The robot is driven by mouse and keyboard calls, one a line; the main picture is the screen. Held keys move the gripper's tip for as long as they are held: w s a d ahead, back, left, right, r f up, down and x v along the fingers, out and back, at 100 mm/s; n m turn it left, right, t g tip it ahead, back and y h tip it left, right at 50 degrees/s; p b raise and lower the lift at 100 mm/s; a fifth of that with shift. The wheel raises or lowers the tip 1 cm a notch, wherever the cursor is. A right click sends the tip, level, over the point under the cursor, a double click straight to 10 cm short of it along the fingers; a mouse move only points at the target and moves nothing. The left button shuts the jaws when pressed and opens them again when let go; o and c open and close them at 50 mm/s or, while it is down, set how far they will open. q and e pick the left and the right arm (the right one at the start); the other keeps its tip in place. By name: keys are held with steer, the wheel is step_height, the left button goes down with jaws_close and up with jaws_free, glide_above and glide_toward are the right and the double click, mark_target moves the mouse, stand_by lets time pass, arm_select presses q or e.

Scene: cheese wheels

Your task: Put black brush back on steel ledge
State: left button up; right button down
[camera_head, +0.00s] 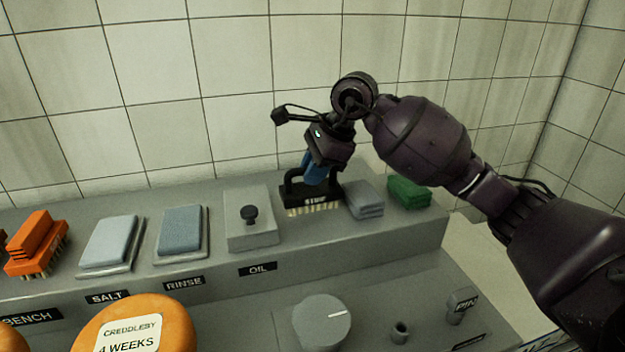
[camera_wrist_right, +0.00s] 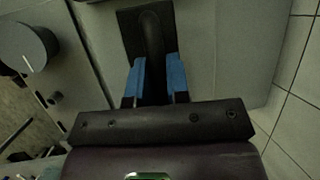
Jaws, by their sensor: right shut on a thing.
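In the right wrist view the blue fingers (camera_wrist_right: 158,75) flank the black handle (camera_wrist_right: 152,38). My left gripper is not in view.
A stacked grey pad (camera_head: 364,200) and a green pad (camera_head: 408,192) are close on the right. An orange cheese wheel (camera_head: 178,312) is in front.

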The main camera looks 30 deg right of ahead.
mark_target(311, 186)
step_height(311, 186, down, 2)
steer(key=shift+f, duration=0.1)
